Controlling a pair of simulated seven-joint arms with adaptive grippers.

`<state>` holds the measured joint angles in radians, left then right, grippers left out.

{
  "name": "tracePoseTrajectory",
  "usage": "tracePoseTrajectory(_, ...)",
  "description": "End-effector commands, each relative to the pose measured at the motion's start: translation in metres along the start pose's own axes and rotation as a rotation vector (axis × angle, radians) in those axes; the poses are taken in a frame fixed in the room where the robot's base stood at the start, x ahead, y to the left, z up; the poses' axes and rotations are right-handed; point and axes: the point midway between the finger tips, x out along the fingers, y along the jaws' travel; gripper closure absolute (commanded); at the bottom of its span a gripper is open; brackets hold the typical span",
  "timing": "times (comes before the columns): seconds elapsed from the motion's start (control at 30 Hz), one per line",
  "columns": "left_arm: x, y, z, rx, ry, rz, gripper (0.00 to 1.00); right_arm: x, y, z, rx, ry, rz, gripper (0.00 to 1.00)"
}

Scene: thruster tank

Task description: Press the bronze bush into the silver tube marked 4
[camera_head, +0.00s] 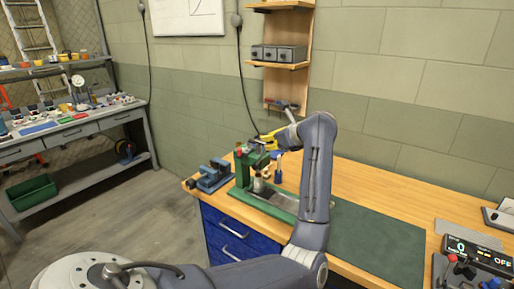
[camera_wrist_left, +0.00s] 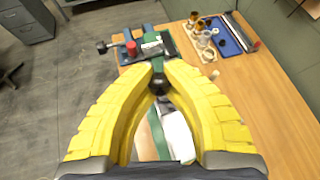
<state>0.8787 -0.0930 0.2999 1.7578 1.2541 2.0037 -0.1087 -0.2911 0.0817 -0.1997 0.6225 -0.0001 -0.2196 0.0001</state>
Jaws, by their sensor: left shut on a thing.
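My left gripper (camera_head: 268,141), with yellow fingers, is at the top of a green press (camera_head: 243,168) on the bench. In the left wrist view its fingers (camera_wrist_left: 158,85) are closed around a dark round knob (camera_wrist_left: 158,87), which looks like the end of the press lever. A small silver cylinder (camera_head: 258,184) stands under the press head; I cannot read any number on it. Several bronze and silver round parts (camera_wrist_left: 199,26) stand at the top right of the wrist view. I cannot tell where the bronze bush for tube 4 is. My right gripper is not in view.
A blue vise (camera_head: 213,176) stands left of the press. A blue tray (camera_wrist_left: 232,38) lies beside the round parts. A green mat (camera_head: 375,245) covers the bench front, clear of objects. A display box (camera_head: 478,252) and control levers sit at the right end.

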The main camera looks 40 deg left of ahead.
Motion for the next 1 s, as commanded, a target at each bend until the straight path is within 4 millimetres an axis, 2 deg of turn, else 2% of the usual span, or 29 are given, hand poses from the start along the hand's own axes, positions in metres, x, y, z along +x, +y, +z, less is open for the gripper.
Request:
tracePoseTrajectory(0.1,0.004,0.0,0.011,0.0,-0.006,-0.003,1.0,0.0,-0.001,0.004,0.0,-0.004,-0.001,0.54)
tracePoseTrajectory(0.4,0.017,0.003,0.026,0.002,-0.009,-0.004,1.0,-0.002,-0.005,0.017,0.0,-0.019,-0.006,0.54)
tracePoseTrajectory(1.0,0.021,0.005,0.034,0.0,-0.014,-0.005,1.0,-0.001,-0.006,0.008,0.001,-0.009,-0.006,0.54)
